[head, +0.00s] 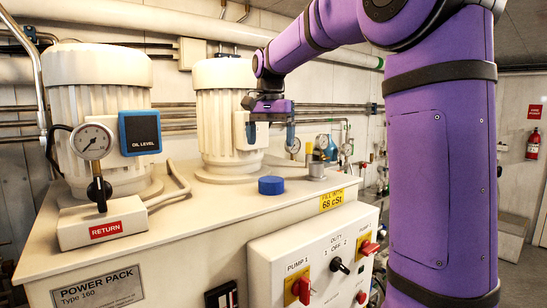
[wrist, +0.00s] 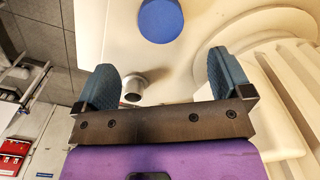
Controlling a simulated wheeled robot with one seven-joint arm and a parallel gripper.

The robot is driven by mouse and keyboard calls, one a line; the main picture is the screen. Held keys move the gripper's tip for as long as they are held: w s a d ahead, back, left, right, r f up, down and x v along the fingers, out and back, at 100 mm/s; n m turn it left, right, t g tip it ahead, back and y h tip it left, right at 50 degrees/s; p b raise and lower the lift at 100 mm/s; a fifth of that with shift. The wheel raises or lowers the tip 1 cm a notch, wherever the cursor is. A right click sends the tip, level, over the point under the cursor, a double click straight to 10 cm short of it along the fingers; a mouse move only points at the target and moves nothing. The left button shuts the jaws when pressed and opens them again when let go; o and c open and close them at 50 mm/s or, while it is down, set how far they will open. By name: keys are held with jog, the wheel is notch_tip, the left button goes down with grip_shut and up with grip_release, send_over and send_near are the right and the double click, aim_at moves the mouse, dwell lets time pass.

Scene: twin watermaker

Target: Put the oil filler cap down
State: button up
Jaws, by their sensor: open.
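The oil filler cap (head: 271,185) is a round blue disc resting flat on the cream top of the power pack (head: 215,205). In the wrist view the cap (wrist: 160,20) lies beyond the fingertips, cut by the top edge. My gripper (head: 270,133) is open and empty above the cap, clearly apart from it. Its two blue fingers stand wide apart in the wrist view (wrist: 162,75). A short grey filler neck (head: 317,168) stands to the right of the cap near a yellow fill label (head: 332,200). The neck, with a dark end, also shows in the wrist view (wrist: 134,84).
A white ribbed motor (head: 225,115) stands behind and left of the cap, close to my gripper. A second motor (head: 100,110), a gauge (head: 92,141) and a return block (head: 103,222) stand further left. The tank top in front of the cap is clear.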

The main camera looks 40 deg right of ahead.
jog(key=s+a+f+n+t, duration=0.2)
jog(key=s+a+n, duration=0.45)
jog(key=s, duration=0.65)
jog(key=s+a+f+n+t, duration=0.3)
jog(key=s+f, duration=0.6)
jog(key=s, duration=0.4)
jog(key=shift+a+f+n, duration=0.2)
jog(key=shift+a+n, duration=0.35)
jog(key=shift+a, duration=0.6)
jog(key=shift+s, duration=0.1)
